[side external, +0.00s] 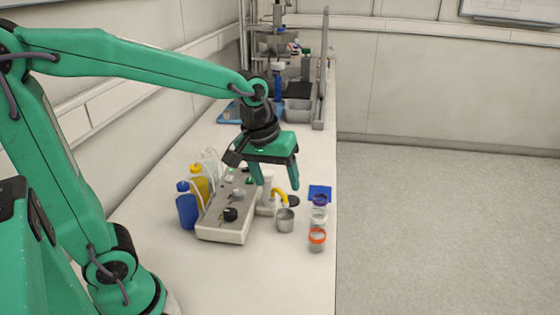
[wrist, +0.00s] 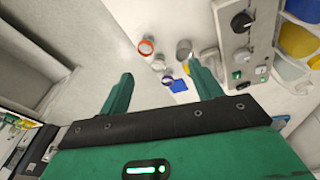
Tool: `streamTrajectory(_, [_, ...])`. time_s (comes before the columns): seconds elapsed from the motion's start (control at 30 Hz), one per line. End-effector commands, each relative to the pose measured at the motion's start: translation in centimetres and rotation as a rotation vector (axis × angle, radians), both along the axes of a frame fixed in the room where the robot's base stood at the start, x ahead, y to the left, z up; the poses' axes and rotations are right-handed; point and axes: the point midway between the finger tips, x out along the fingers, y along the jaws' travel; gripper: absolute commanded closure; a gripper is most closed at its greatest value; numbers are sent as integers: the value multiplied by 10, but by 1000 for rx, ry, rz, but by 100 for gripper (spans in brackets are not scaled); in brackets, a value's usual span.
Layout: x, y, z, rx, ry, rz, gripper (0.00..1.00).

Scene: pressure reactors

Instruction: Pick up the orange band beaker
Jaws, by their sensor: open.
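The orange band beaker (side external: 317,240) is a small clear beaker with an orange ring near its top. It stands upright on the white bench near the right edge, nearest the side camera in a short row of beakers. It also shows in the wrist view (wrist: 146,46), beyond my fingertips. My green gripper (side external: 277,191) points down above the bench, behind and to the left of the beaker and apart from it. In the wrist view my gripper (wrist: 161,82) has its two fingers spread with nothing held between them.
A white band beaker (side external: 318,215), a purple band beaker (side external: 320,200) and a blue block (side external: 319,190) stand behind it. A grey metal cup (side external: 285,220) is to its left. A control box (side external: 228,213) and bottles (side external: 187,206) stand further left. The bench front is clear.

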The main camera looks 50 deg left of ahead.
Motion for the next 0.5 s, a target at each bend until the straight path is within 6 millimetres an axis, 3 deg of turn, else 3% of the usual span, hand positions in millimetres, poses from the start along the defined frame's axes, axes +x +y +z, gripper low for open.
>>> streamTrajectory(0.5, [79, -18, -72, -60, 174, 374, 36])
